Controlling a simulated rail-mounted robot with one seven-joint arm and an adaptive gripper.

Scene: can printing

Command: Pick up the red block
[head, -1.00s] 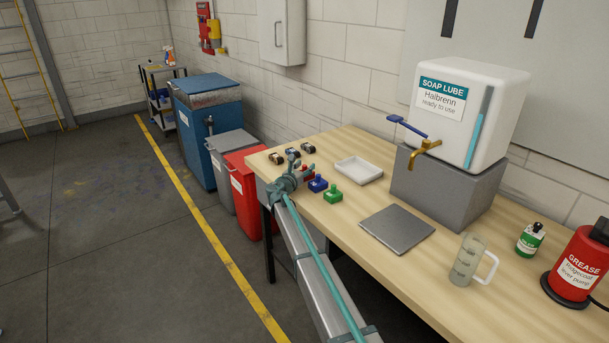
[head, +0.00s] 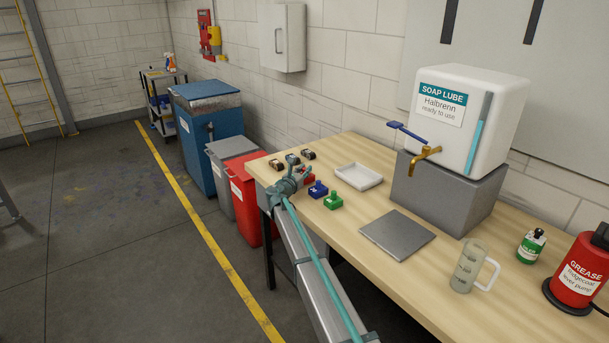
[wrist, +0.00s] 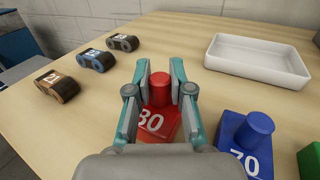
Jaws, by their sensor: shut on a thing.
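The red block (wrist: 152,123) has a round knob on top and a white number on its face. My gripper (wrist: 160,82) is shut on the knob, with one finger on each side of it in the wrist view. In the head view my gripper (head: 300,175) is at the far left part of the bench and hides most of the red block. I cannot tell whether the block's underside still touches the bench. A blue block (wrist: 245,142) of the same kind stands to its right, and a green block (head: 333,201) stands beyond that.
A white tray (wrist: 258,60) lies right of the gripper. Several small dark rollers (wrist: 92,60) lie to the left on the wooden bench (head: 430,280). A grey plate (head: 397,235), a mug (head: 466,268) and a soap dispenser (head: 470,120) stand farther right.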

